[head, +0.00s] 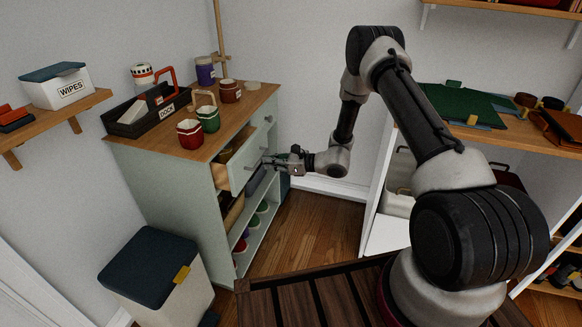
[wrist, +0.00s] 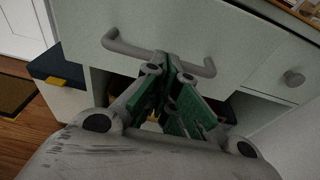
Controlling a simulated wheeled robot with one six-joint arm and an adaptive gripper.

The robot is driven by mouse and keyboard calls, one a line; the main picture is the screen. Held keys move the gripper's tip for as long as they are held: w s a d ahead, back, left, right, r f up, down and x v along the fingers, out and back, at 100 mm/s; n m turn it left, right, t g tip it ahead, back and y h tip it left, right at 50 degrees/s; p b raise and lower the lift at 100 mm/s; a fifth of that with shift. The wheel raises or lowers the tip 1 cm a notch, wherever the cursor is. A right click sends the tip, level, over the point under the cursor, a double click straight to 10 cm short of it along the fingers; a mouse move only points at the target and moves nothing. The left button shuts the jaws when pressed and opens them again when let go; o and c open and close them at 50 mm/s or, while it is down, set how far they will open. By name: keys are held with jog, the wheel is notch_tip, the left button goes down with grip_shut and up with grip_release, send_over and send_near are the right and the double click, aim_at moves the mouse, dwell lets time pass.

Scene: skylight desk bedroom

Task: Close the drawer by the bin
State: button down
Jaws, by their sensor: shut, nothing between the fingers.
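The drawer (head: 243,168) nearer the bin is pulled out from the pale green cabinet, and its inside shows partly from above. In the wrist view its pale front (wrist: 220,35) fills the upper middle, with a grey bar handle (wrist: 122,46) across it. My gripper (head: 267,161) is level with this front, on its outer side. In the wrist view my gripper (wrist: 172,62) has its fingertips together, empty, at the middle of the handle. I cannot tell whether they touch it. The bin (head: 160,277), cream with a dark blue lid, stands on the floor left of the cabinet's open side.
A second drawer with a round knob (wrist: 293,78) sits to the right of the handle. The cabinet top (head: 262,98) holds a dark caddy (head: 150,117), jars and mugs. Open shelves below hold jars. A white shelf unit (head: 375,205) stands to the right, with wooden floor between.

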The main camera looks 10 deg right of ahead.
aim_at(253, 159)
jog(key=x, duration=0.3)
jog(key=r+x, duration=0.1)
jog(key=x, duration=0.2)
jog(key=shift+w+a+r, duration=0.15)
jog(key=shift+w+a, duration=0.1)
jog(key=shift+a, duration=0.15)
jog(key=shift+w+a, duration=0.25)
jog(key=shift+a, duration=0.1)
jog(key=shift+r, duration=0.15)
